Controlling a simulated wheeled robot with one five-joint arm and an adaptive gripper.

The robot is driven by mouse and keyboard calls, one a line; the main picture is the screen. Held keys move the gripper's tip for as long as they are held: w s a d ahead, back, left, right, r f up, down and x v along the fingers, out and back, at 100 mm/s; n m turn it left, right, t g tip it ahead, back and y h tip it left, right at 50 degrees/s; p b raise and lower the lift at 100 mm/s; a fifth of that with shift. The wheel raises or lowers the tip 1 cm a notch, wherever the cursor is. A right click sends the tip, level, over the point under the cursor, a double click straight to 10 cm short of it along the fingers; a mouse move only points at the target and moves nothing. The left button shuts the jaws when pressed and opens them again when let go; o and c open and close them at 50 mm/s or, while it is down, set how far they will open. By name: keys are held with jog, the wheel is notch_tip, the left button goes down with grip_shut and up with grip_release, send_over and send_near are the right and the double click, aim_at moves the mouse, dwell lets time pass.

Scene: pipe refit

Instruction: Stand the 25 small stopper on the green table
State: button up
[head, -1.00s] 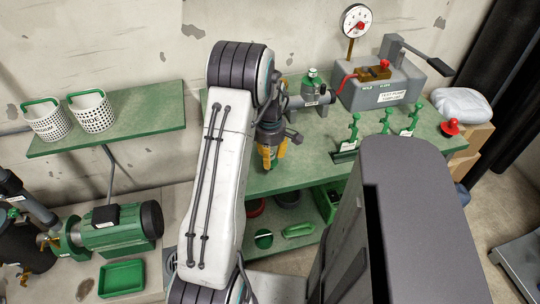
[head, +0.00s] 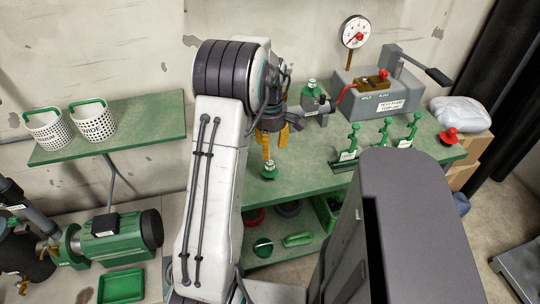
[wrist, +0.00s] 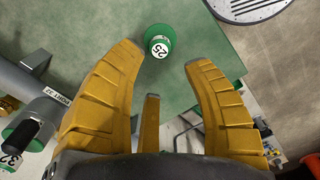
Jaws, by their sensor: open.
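The small green stopper (wrist: 158,42) with a white "25" label stands on the green table (wrist: 90,25), seemingly upright. It also shows small in the head view (head: 269,171), just below the fingertips. My gripper (wrist: 165,52) is open, with a yellow finger on either side of the stopper in the wrist view and a gap to each. In the head view my gripper (head: 274,152) hangs over the table near its front edge (head: 330,177). The fingers appear clear of the stopper.
A grey pipe piece (wrist: 40,90) and a green stopper marked "32" (wrist: 20,143) are beside the left finger. Three green upright handles (head: 385,130) stand right of my gripper. The grey pump box (head: 375,92) with a gauge (head: 355,31) is behind. A shelf holds two white baskets (head: 92,125).

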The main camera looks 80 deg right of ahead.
aim_at(270, 163)
jog(key=shift+r, duration=1.75)
jog(key=w+a+r+t+h, duration=0.1)
jog(key=w+a+r, duration=0.3)
jog(key=w+a, duration=0.65)
jog(key=w+a+r, duration=0.4)
jog(key=w+a, duration=0.4)
jog(key=w, duration=0.6)
jog(key=w+a+r+n+t, duration=0.1)
jog(key=w+a+r, duration=0.1)
jog(key=a, duration=1.4)
jog(key=s+a+f+t+y, duration=0.1)
jog(key=s+a, duration=0.4)
jog(key=a, duration=0.5)
jog(key=shift+a+f, duration=0.25)
jog(key=shift+f, duration=0.3)
